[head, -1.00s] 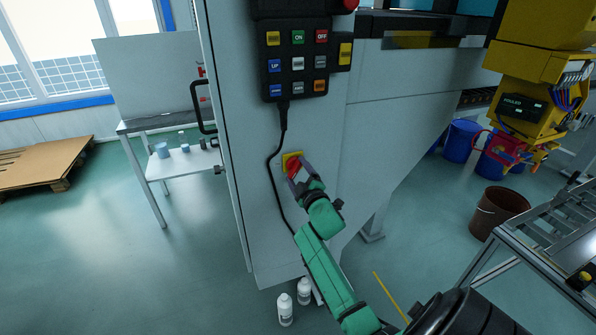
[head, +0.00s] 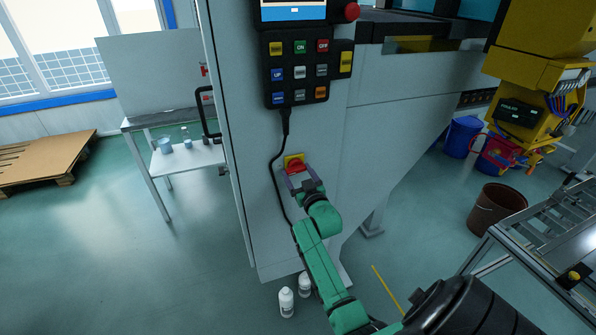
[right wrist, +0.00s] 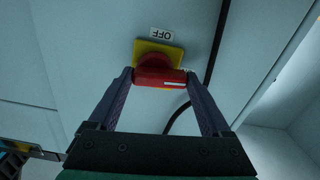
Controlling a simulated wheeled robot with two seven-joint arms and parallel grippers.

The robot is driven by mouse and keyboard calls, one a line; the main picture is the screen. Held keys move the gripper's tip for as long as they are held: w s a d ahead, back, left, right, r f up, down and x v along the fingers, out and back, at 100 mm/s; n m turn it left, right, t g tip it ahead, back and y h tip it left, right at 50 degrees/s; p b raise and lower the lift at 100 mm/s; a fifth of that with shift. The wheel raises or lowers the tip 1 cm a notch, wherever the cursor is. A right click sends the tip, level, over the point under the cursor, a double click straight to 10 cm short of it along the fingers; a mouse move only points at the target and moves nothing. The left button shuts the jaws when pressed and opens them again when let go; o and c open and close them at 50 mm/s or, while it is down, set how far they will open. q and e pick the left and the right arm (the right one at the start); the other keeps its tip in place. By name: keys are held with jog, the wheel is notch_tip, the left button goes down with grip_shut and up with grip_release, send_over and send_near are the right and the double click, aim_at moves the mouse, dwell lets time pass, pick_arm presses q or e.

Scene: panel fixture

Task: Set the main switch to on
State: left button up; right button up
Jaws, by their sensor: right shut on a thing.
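The main switch (head: 293,160) is a red rotary handle on a yellow plate, on the pale cabinet front below the button panel. In the right wrist view, the red handle (right wrist: 158,76) lies crosswise with a white line on it. An OFF label (right wrist: 167,34) shows upside down above the yellow plate, and a second label beside the handle is mostly hidden. My right gripper (head: 299,172) is at the switch, with its fingers shut on the two ends of the red handle. My left gripper is not in view.
The button panel (head: 299,72) hangs above the switch, and its black cable (head: 276,165) runs down just left of my gripper. White bottles (head: 286,302) stand on the floor by the cabinet foot. A roller conveyor (head: 550,240) is at right.

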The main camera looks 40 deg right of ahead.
jog(key=shift+m, duration=0.7)
jog(key=o, duration=1.2)
jog(key=shift+c, duration=0.2)
jog(key=shift+s, duration=0.1)
jog(key=v, duration=1.4)
jog(key=shift+a+b, duration=0.2)
jog(key=shift+b, duration=0.2)
jog(key=shift+s, duration=0.15)
